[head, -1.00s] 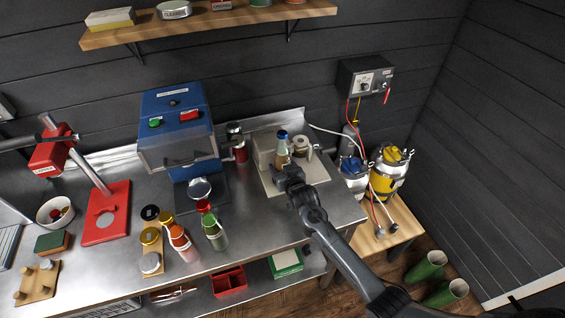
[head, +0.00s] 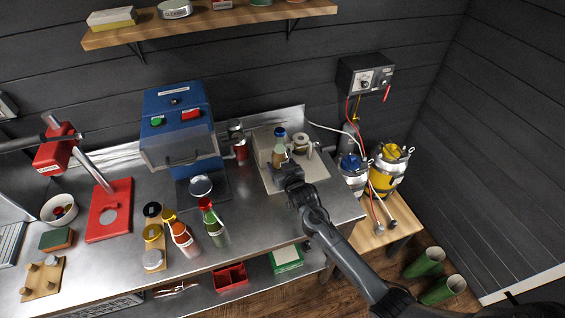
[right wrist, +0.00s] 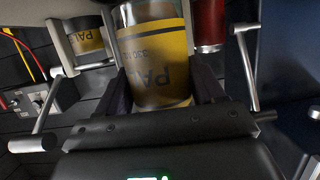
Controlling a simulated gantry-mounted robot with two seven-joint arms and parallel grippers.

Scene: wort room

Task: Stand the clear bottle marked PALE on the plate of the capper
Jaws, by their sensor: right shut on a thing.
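My right gripper (head: 290,172) is shut on the bottle marked PALE (head: 279,156). My left gripper is not in view.
A blue machine (head: 176,110) with a clear hood stands between the mat and the capper. Bottles with orange (head: 181,236) and green (head: 214,225) bodies stand before it, beside a wooden strip of caps (head: 154,240). A white bowl (head: 58,211) sits left of the capper.

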